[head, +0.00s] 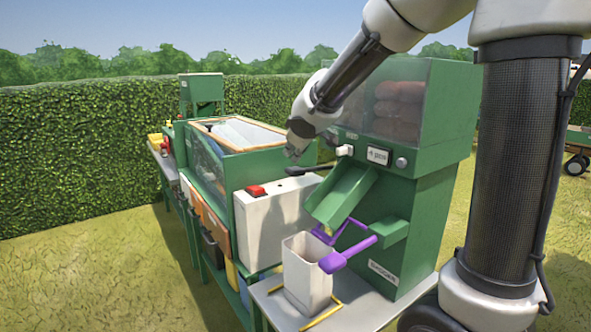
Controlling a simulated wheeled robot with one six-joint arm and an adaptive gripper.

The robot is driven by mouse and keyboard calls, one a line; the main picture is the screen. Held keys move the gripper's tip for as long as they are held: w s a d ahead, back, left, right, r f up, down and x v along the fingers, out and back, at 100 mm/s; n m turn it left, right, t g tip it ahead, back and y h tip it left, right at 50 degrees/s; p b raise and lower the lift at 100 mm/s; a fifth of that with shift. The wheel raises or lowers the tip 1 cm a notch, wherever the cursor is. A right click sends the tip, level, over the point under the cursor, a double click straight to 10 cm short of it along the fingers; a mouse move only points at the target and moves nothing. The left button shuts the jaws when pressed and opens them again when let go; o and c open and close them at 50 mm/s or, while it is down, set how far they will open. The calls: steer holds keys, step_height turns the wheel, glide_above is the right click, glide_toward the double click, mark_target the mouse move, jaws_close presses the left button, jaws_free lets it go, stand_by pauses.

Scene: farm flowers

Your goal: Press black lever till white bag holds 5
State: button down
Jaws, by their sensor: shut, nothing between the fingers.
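The black lever (309,170) sticks out to the left from the front of the green bagger machine (432,205). My gripper (291,153) is shut and empty, just above the lever's outer end. I cannot tell whether it touches the lever. The white bag (307,284) stands upright and open-topped below the green chute (341,193). Its inside is mostly hidden, so I cannot tell how many items it holds.
A purple handle (348,254) reaches across beside the bag's mouth. A yellow frame (322,314) lies around the bag's foot on the grey shelf (366,314). A white box with a red button (256,190) stands close left of the lever.

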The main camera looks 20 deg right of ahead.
steer(key=shift+f, duration=0.4)
stand_by(0.5)
steer(key=shift+r, duration=0.45)
steer(key=shift+r, duration=0.1)
steer(key=shift+w+d+r, duration=0.1)
steer(key=shift+d+r, duration=0.05)
steer(key=shift+r, duration=1.05)
steer(key=shift+d+r, duration=0.15)
steer(key=shift+r, duration=1.05)
